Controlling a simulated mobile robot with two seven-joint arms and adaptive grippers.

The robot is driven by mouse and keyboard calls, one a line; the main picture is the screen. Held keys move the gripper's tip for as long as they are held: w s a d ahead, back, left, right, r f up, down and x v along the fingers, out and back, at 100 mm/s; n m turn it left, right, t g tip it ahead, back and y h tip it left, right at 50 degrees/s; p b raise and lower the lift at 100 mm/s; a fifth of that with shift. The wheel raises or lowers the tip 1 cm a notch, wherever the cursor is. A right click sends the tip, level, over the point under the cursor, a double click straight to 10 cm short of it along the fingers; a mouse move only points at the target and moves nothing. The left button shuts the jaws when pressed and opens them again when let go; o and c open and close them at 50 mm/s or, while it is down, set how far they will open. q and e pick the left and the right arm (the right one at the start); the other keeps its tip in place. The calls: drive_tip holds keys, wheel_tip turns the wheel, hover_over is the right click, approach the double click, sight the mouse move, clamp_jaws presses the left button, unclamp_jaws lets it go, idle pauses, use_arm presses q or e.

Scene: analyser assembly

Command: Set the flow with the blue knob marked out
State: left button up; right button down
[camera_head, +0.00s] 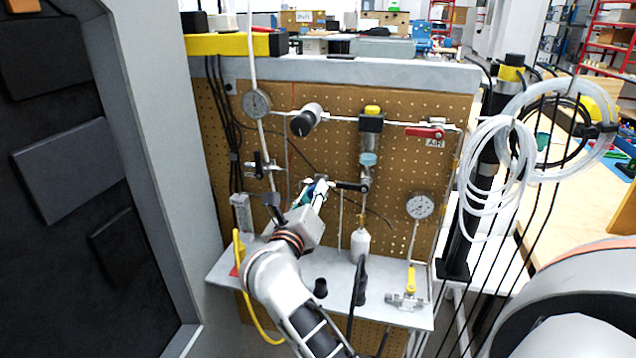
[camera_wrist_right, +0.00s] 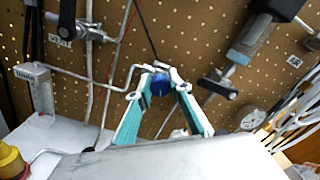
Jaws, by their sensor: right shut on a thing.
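The blue knob (camera_wrist_right: 161,86) sits in front of the brown pegboard, at the end of a thin bent metal tube, in the right wrist view. My right gripper (camera_wrist_right: 162,80) is shut on it, with one teal-and-white finger on each side. In the head view my right gripper (camera_head: 316,190) reaches the middle of the panel, and it and the arm mostly hide the knob. The mark on the knob cannot be read. My left gripper is not in view.
The pegboard (camera_head: 400,100) carries a gauge (camera_head: 256,103), a second gauge (camera_head: 420,206), a red-handled valve (camera_head: 425,133) and a black-handled valve (camera_head: 350,186). A flowmeter block (camera_wrist_right: 36,88) stands left of the knob. Coiled white tubing (camera_head: 481,180) hangs at the right.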

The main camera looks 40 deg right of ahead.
drive_tip(key=n+p, duration=0.5)
drive_tip(key=p, duration=0.2)
drive_tip(key=shift+r+n+p, duration=0.1)
drive_tip(key=shift+n+p, duration=0.2)
drive_tip(key=shift+n, duration=0.4)
drive_tip(key=shift+f+n+p, duration=0.2)
drive_tip(key=shift+n+p, duration=0.3)
drive_tip(key=shift+n, duration=1)
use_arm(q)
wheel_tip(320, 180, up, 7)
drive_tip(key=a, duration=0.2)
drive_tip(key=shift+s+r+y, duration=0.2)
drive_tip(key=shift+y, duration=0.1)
use_arm(e)
drive_tip(key=shift+n, duration=0.3)
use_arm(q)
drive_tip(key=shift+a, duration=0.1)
